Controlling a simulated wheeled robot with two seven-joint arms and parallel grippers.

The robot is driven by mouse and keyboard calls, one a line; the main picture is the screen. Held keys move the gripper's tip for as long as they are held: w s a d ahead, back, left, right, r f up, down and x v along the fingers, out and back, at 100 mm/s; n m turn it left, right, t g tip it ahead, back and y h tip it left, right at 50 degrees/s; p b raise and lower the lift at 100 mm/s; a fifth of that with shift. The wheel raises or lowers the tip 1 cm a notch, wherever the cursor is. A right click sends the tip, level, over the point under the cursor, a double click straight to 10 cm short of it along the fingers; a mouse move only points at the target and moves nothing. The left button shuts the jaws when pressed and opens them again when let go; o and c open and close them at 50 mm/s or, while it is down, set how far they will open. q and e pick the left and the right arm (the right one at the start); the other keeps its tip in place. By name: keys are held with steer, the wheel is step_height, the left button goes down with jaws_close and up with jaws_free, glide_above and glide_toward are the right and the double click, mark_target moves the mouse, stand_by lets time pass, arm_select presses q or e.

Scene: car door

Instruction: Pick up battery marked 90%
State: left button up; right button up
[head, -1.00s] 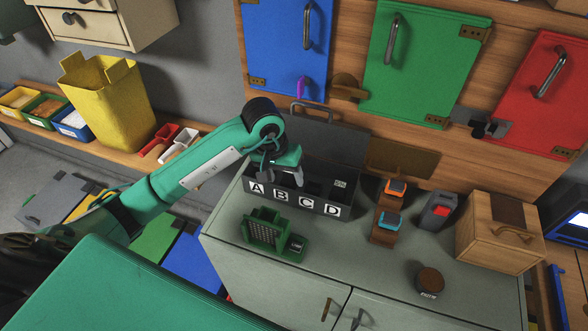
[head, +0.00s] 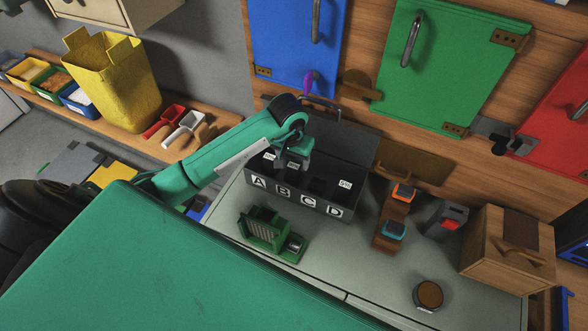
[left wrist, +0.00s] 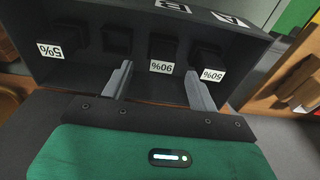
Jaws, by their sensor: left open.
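The black lettered box (head: 262,196) stands on the grey cabinet, its compartments marked A to D. The battery marked 90% (left wrist: 162,52) is a black block upright in the B compartment, its white label facing up in the left wrist view. My left gripper (left wrist: 160,82) is open over the box, one finger to each side of that battery's label; I cannot tell whether they touch it. In the head view my arm and gripper (head: 294,163) partly hide the box's inside.
A green device (head: 264,231) stands in front of the box. To its right are a brown holder (head: 386,238) with orange and blue tops, a grey-red device (head: 449,220), a wooden box (head: 508,249) and a round brown-topped item (head: 429,294).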

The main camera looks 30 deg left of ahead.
mark_target(293, 165)
arm_select(q)
steer(key=shift+f, duration=0.45)
steer(key=shift+w+f+p, duration=0.15)
steer(key=shift+f+p, duration=0.15)
steer(key=shift+p, duration=0.15)
steer(key=f, duration=0.1)
steer(key=w+f+p, duration=0.1)
steer(key=f, duration=0.1)
steer(key=shift+a+p, duration=0.15)
steer(key=shift+p, duration=0.15)
steer(key=shift+a+f, duration=0.1)
steer(key=shift+f, duration=0.6)
arm_select(e)
steer(key=shift+w+r, duration=0.3)
steer(key=shift+r, duration=0.45)
steer(key=shift+w+r, duration=0.25)
steer(key=shift+r, duration=0.45)
arm_select(q)
steer(key=c, duration=1)
steer(key=shift+c, duration=0.5)
steer(key=shift+w+r, duration=0.1)
steer(key=shift+r, duration=0.1)
arm_select(e)
steer(key=shift+w, duration=0.1)
